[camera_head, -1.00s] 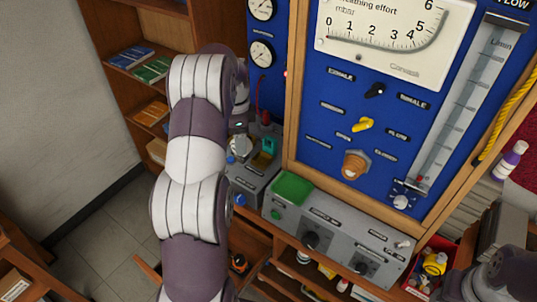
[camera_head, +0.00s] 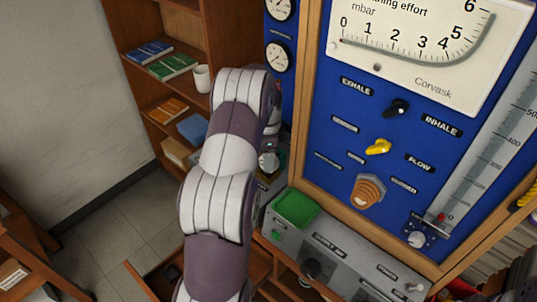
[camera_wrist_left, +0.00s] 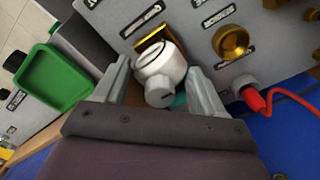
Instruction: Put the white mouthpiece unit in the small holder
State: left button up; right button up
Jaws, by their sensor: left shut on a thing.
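The white mouthpiece unit (camera_wrist_left: 160,72) is between the two grey fingers of my left gripper (camera_wrist_left: 158,68) in the left wrist view. The gripper is shut on it. In the head view my left arm hides most of the gripper, and a small white rounded part (camera_head: 268,162), seemingly the unit, shows beside the arm. A gold square part (camera_wrist_left: 152,42) and a bit of teal lie right behind the unit. I cannot tell whether the unit touches them or which part is the small holder. My right gripper is out of view.
A green tray (camera_head: 295,208) sits on a grey control box, and it also shows in the left wrist view (camera_wrist_left: 52,80). A red plug with a cable (camera_wrist_left: 256,100) and a brass knob (camera_wrist_left: 231,42) are right of the fingers. The blue panel (camera_head: 325,150) rises behind.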

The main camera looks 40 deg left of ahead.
pick_arm(q)
jog(key=shift+w, duration=0.15)
jog(key=o, duration=1.3)
jog(key=shift+s+r, duration=0.1)
jog(key=shift+s, duration=0.15)
jog(key=shift+w+r, duration=0.1)
jog(key=shift+r, duration=0.05)
notch_tip(320, 180, up, 4)
jog(key=shift+w+f, duration=0.1)
jog(key=shift+f, duration=0.05)
notch_tip(320, 180, up, 8)
jog(key=p, duration=0.6)
